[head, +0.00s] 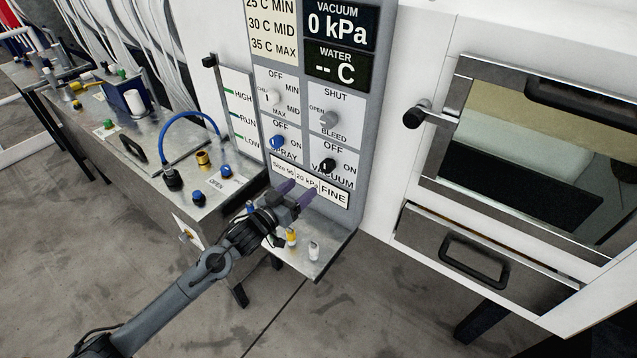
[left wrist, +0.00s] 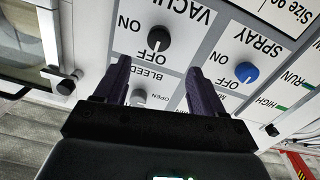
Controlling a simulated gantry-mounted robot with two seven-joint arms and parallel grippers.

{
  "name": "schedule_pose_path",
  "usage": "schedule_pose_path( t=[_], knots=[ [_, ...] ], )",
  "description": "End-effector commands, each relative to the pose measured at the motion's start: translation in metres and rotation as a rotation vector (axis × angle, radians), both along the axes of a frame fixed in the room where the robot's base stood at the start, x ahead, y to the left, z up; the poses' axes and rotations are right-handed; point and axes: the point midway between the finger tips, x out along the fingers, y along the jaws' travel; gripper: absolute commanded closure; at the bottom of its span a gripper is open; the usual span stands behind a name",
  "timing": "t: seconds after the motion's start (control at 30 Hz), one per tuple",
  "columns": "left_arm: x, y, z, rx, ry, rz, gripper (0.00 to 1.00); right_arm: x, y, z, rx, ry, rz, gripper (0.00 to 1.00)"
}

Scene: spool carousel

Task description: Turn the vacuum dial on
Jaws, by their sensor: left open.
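The vacuum dial (head: 327,165) is a black knob on the grey control panel (head: 371,120), between OFF and ON labels. In the left wrist view the dial (left wrist: 158,39) appears upside down, and its pale mark points towards the OFF side. The vacuum display (head: 338,24) reads 0 kPa. My left gripper (head: 297,191) is open and empty, with purple fingers, in front of the panel below and left of the dial. In the left wrist view my left gripper (left wrist: 157,80) has the dial ahead, between the finger lines, apart from it. My right gripper is out of view.
A blue spray dial (head: 278,142) is left of the vacuum dial; a grey bleed dial (head: 329,119) is above. A small shelf (head: 325,262) with yellow and white fittings juts out below. A metal bench stands left, a white cabinet with handles (head: 473,259) right.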

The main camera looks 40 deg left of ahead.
Motion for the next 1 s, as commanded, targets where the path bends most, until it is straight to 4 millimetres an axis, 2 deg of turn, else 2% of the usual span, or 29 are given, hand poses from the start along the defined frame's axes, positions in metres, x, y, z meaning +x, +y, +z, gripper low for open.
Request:
schedule_pose_path(
  t=[0.03,0.27,0.7,1.0],
  knots=[
    [0.002,0.0,-0.002,0.002,-0.006,0.0,0.31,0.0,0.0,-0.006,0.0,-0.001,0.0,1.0],
    [0.019,0.0,0.001,0.001,-0.013,0.0,0.31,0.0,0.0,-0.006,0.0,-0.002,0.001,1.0],
    [0.082,0.003,0.001,0.001,-0.013,0.0,0.31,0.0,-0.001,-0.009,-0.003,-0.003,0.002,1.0],
    [0.107,0.004,0.0,0.0,-0.01,0.0,0.31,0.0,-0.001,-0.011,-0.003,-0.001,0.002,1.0]
  ],
)
